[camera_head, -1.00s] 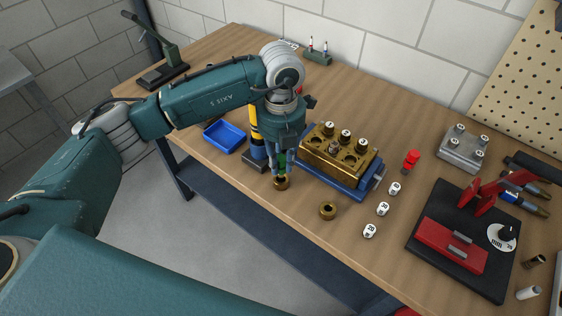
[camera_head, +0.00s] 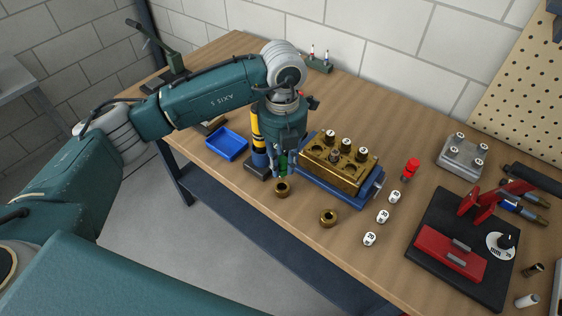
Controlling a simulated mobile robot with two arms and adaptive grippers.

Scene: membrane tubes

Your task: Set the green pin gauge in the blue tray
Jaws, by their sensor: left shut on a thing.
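My left gripper (camera_head: 281,172) points down over the bench and is shut on the green pin gauge (camera_head: 283,169), which shows as a small green piece between the fingers. A brass ring (camera_head: 282,190) stands on the bench just in front of and below the fingertips. Whether the gauge's lower end is clear of the ring is hard to tell. The blue tray (camera_head: 228,146) lies to the left of the gripper, and its visible floor looks empty. My right gripper is not in view.
A brass block (camera_head: 338,166) in a blue holder is close on the right. Another brass ring (camera_head: 328,218) and several white numbered pieces lie in front. A red fixture (camera_head: 452,253) is further right.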

